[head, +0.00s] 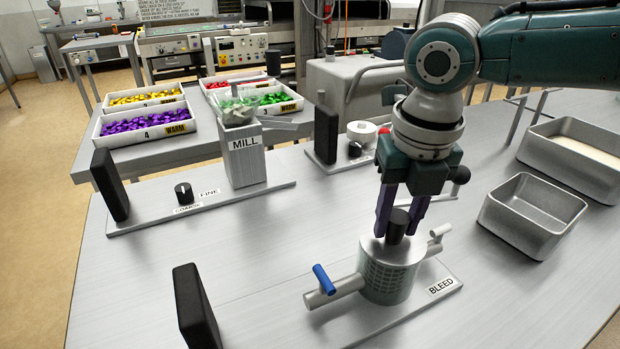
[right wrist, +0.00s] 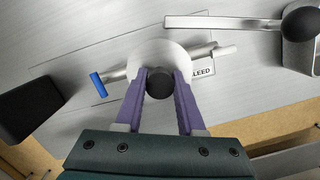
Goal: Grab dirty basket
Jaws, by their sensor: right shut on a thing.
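A grey metal cylinder (head: 391,272) with a perforated-looking side stands on a flat plate labelled BLEED (head: 440,286). It has a pipe with a blue-handled valve (head: 324,279) on its left and a white-handled one (head: 440,231) on its right. A black knob (head: 397,224) rises from its top. My right gripper (head: 399,230) points down from above with its purple fingers shut on this knob. The right wrist view shows the fingers on both sides of the knob (right wrist: 159,83). No separate basket is visible; whether one is inside the cylinder cannot be told. My left gripper is not in view.
A MILL box (head: 243,160) and upright black panels (head: 196,310) stand to the left. Two metal trays (head: 533,215) are at the right. White bins of coloured pieces (head: 147,128) sit on a table behind.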

